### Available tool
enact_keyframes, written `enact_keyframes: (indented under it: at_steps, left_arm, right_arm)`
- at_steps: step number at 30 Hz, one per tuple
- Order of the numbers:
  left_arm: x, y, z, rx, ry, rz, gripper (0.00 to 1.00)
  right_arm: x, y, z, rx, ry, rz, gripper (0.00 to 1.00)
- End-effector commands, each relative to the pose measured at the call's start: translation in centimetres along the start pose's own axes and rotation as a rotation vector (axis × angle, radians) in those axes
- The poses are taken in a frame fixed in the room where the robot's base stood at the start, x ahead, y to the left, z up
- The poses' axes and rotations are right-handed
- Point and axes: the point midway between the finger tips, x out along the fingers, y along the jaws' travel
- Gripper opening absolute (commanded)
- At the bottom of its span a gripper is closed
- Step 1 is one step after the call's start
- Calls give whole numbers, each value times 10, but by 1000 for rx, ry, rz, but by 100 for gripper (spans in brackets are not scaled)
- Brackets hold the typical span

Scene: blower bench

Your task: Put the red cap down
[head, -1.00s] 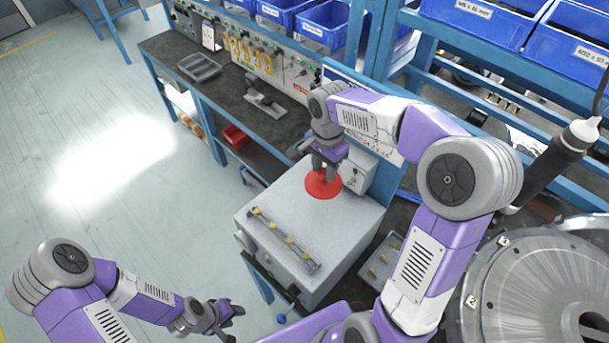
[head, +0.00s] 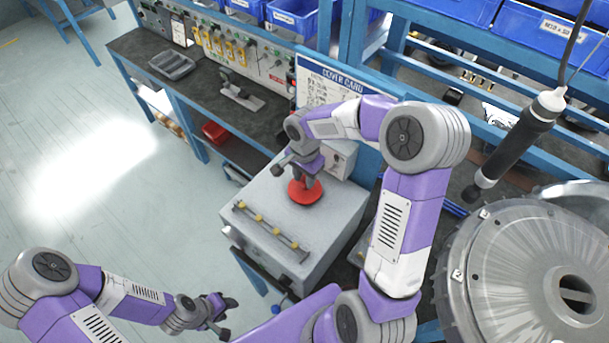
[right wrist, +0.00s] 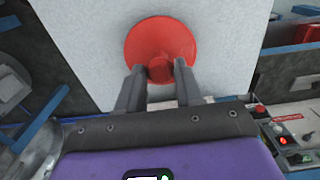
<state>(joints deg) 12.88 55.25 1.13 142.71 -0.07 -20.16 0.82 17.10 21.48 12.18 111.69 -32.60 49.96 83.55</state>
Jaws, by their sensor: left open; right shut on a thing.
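The red cap (head: 304,191) is a round red disc with a knob, at the top of the grey box (head: 335,212) in the head view. My right gripper (head: 307,177) is over the cap. In the right wrist view the cap (right wrist: 160,42) is in front of the light box face, and the right gripper (right wrist: 160,72) has its two fingers shut on either side of the red knob. I cannot tell whether the disc touches the surface. My left gripper (head: 225,318) is open and empty at the lower left, over the floor, away from the box.
The bench with a grey tray (head: 172,64) extends behind.

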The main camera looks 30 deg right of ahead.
Motion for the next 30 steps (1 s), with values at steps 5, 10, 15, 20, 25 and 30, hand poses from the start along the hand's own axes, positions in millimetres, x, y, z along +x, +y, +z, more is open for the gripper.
enact_keyframes:
  at_steps: [5,10,15,20,25,30]
  left_arm:
    - [3,-1,0,0,0,0,43]
    - [8,-3,0,0,0,0,43]
    - [7,-3,0,0,0,0,43]
    - [7,-3,0,0,0,0,43]
    - [6,-2,0,0,0,0,43]
    - [-2,1,0,0,0,0,43]
  right_arm:
    - [2,0,0,0,1,-1,0]
    - [7,0,0,1,1,0,0]
    - [6,0,0,1,0,0,59]
    - [6,0,0,1,0,0,61]
    - [4,0,0,1,0,1,61]
    - [-9,-1,0,0,3,-3,61]
